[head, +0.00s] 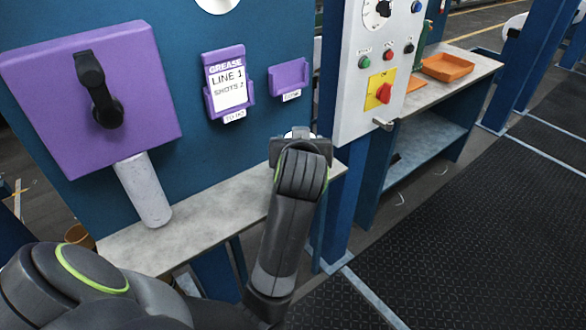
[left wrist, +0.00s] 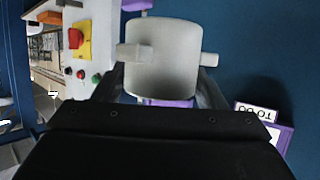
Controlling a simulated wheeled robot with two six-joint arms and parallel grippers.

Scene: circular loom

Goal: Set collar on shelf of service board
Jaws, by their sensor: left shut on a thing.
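My left gripper (head: 300,138) is in front of the service board (head: 262,120), above the right end of its grey shelf (head: 190,238). In the left wrist view it is shut on the collar (left wrist: 165,60), a pale grey cylinder with short stubs sticking out at its side and front. The collar is held up, apart from the shelf. In the head view only a small pale edge of the collar shows, and my gripper hides the rest. My right gripper is not in view.
A purple box with a black handle (head: 97,90) is on the board, with a pale cylinder (head: 145,190) below it near the shelf. A purple card holder (head: 228,85) and a small purple holder (head: 288,78) are above the shelf. A control panel (head: 368,75) stands right. The shelf's middle is clear.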

